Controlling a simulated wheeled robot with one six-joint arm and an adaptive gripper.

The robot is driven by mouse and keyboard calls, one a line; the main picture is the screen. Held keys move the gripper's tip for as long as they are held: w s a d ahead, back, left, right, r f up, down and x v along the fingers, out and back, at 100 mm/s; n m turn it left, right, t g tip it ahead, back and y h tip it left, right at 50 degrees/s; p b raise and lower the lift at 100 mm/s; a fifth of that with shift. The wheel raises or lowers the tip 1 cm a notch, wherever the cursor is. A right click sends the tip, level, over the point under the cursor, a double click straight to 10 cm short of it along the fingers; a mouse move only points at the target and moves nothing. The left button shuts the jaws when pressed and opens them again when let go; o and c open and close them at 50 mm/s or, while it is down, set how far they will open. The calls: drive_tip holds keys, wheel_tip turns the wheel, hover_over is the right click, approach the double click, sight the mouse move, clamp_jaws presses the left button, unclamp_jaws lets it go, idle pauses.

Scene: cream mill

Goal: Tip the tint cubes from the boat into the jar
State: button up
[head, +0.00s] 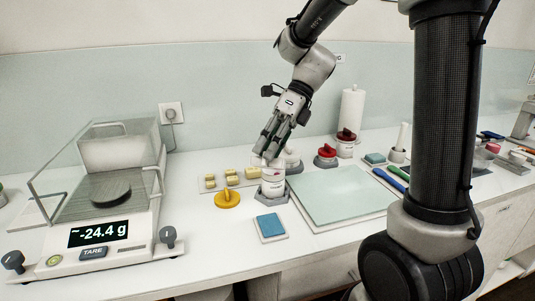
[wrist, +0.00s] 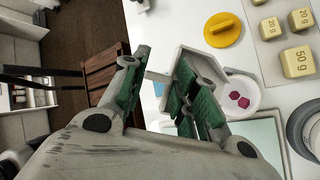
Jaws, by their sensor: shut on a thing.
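My gripper (wrist: 163,74) is shut on the white boat (wrist: 207,62), holding it by its narrow tab. The boat is tilted beside and over the jar's edge; the fingers hide part of its inside. The round white jar (wrist: 256,84) is open, and two magenta tint cubes (wrist: 239,100) show within its rim. Whether other cubes are in the boat or jar is hidden. In the head view my gripper (head: 268,150) points down just above the white jar (head: 272,186); the boat is hard to make out there.
A yellow lid (head: 227,199) and several yellow weights (head: 232,178) lie left of the jar. A balance (head: 105,240) reading -24.4 g stands farther left. A blue pad (head: 270,226) lies in front, a pale glass slab (head: 335,195) to the right.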

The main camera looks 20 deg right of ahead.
drive_tip(key=shift+w+d+r+m+g+y, duration=0.15)
drive_tip(key=shift+w+d+r+g+y, duration=0.1)
drive_tip(key=shift+w+d+g+y, duration=0.25)
drive_tip(key=shift+w+d+r+m+g+y, duration=0.15)
drive_tip(key=shift+w+r+m+g+y, duration=0.15)
drive_tip(key=shift+w+g, duration=0.4)
drive_tip(key=shift+w+d+r+m+g+y, duration=0.1)
drive_tip(key=shift+w+d+r+g+y, duration=0.1)
drive_tip(key=shift+w+d+g+y, duration=0.25)
drive_tip(key=shift+w+a, duration=0.1)
drive_tip(key=shift+r, duration=0.15)
drive_tip(key=shift+r, duration=1.4)
drive_tip(key=s+r+t+h, duration=0.1)
drive_tip(key=t+h, duration=0.1)
drive_tip(key=t, duration=0.1)
drive_tip(key=a+r+n+t+h, duration=0.1)
drive_tip(key=r+t+h, duration=0.1)
drive_tip(key=t, duration=0.1)
drive_tip(key=s+r+n+t+h, duration=0.1)
drive_tip(key=r+t+h, duration=0.1)
drive_tip(key=t, duration=0.1)
drive_tip(key=shift+s+a+n, duration=0.25)
drive_tip(key=shift+s, duration=0.05)
drive_tip(key=shift+d, duration=0.1)
